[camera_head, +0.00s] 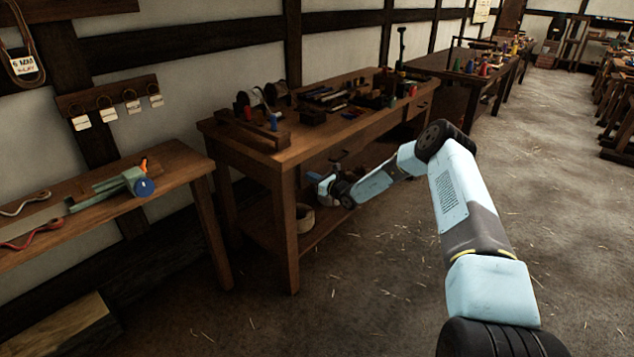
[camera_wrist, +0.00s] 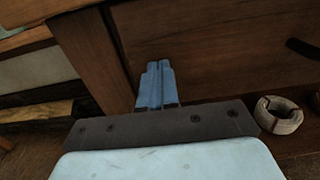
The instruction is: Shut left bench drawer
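A brown wooden drawer front (camera_wrist: 225,50) fills much of the wrist view, with a dark handle (camera_wrist: 303,48) at its right. I take it as the left bench drawer; how far it stands out is hard to tell. My gripper's blue fingers (camera_wrist: 157,84) are together with nothing between them. They point at the left part of the wooden front, close beside the bench leg (camera_wrist: 88,52); I cannot tell whether they touch. In the head view my gripper (camera_head: 318,182) is at the front of the workbench (camera_head: 330,138), below its top, and the drawer is not clear there.
A pale coil (camera_wrist: 278,115) lies below the drawer front at the right. Tools and spools lie on the bench top. A side table (camera_head: 180,160) with a blue-ended tool (camera_head: 140,185) stands at left. The floor (camera_head: 390,260) to the right of the bench is open, with straw bits.

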